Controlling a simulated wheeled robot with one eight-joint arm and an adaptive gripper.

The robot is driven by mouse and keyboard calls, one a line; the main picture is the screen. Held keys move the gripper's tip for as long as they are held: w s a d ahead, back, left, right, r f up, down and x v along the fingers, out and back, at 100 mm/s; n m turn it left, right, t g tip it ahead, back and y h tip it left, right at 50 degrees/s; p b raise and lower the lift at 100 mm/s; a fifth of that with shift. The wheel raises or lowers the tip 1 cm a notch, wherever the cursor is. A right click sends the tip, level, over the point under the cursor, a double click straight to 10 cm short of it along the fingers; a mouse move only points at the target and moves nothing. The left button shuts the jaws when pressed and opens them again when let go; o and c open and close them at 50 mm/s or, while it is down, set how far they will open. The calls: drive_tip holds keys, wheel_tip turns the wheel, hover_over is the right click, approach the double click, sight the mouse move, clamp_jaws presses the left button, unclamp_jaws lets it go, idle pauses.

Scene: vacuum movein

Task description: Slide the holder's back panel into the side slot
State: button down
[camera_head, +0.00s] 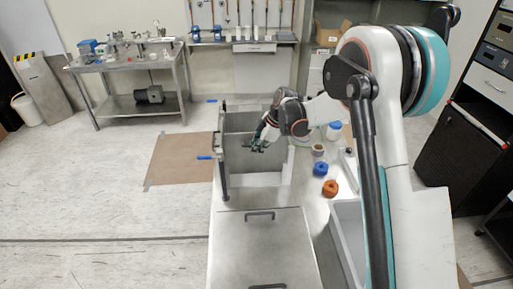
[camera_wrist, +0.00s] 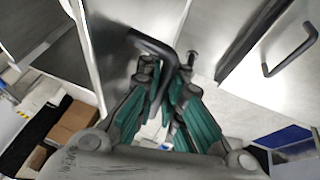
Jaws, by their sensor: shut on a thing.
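A grey metal box-like chamber (camera_head: 268,179) with an open top stands on the metal bench. My gripper (camera_head: 257,146) reaches over it from the right, fingers pointing down and left. In the wrist view my gripper (camera_wrist: 170,100) is closed around a black bent handle (camera_wrist: 152,46), which is fixed to a grey metal panel (camera_wrist: 113,50). I take this panel for the holder's back panel, but cannot be sure. The side slot cannot be made out. The panel's lower edge is hidden behind the fingers.
A flat metal cover (camera_head: 262,240) with black handles lies in front of the chamber. To the right are a blue ring-like part (camera_head: 320,169), an orange one (camera_head: 330,187) and a white jar (camera_head: 334,133). Floor at left is clear around a brown mat (camera_head: 178,160).

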drive_tip(key=shift+w+d+f+b, duration=0.15)
drive_tip(key=shift+w+f+b, duration=0.05)
drive_tip(key=shift+f+b, duration=0.25)
drive_tip(key=shift+f+b, duration=0.9)
drive_tip(key=shift+f, duration=0.25)
drive_tip(key=shift+f+b, duration=0.8)
drive_tip(key=shift+f, duration=0.15)
drive_tip(key=shift+w+f+b, duration=0.1)
drive_tip(key=shift+f+b, duration=0.2)
